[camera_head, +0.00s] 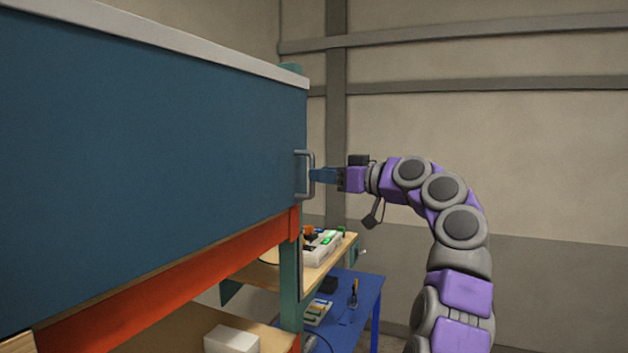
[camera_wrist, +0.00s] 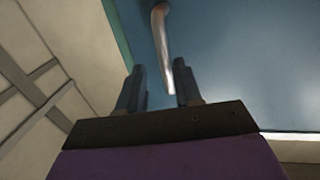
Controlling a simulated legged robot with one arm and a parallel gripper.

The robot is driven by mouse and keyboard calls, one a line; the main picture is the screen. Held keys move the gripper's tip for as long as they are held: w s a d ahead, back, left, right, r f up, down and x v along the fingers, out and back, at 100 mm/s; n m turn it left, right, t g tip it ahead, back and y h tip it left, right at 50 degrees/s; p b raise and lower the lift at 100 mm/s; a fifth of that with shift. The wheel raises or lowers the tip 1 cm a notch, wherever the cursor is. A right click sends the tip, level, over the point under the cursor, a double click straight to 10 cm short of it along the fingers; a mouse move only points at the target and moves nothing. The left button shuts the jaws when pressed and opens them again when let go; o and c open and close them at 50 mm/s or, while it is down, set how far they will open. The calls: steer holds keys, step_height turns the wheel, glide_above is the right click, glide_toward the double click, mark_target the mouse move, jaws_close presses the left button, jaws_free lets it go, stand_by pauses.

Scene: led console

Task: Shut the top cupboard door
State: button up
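The top cupboard door (camera_head: 150,130) is the large blue panel filling the left of the head view; its blue face also shows in the wrist view (camera_wrist: 240,60). A grey metal bar handle (camera_head: 311,174) stands upright at its right end. I cannot tell how far the door stands from its frame. My gripper (camera_head: 315,175) points left at the handle. In the wrist view, its two dark fingers (camera_wrist: 159,68) are apart, and the handle (camera_wrist: 162,45) comes down between them, nearer the right finger. Whether a finger touches it is unclear.
An orange beam (camera_head: 170,285) and a green post (camera_head: 291,270) lie below the door. Behind them, a wooden shelf (camera_head: 334,253) with small items and a blue table (camera_head: 364,297) stand lower down. The space by the beige wall (camera_head: 540,150) looks clear.

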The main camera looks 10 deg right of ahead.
steer(key=b+v, duration=0.2)
steer(key=v, duration=1.2)
steer(key=shift+w+f, duration=0.1)
steer(key=shift+w, duration=0.05)
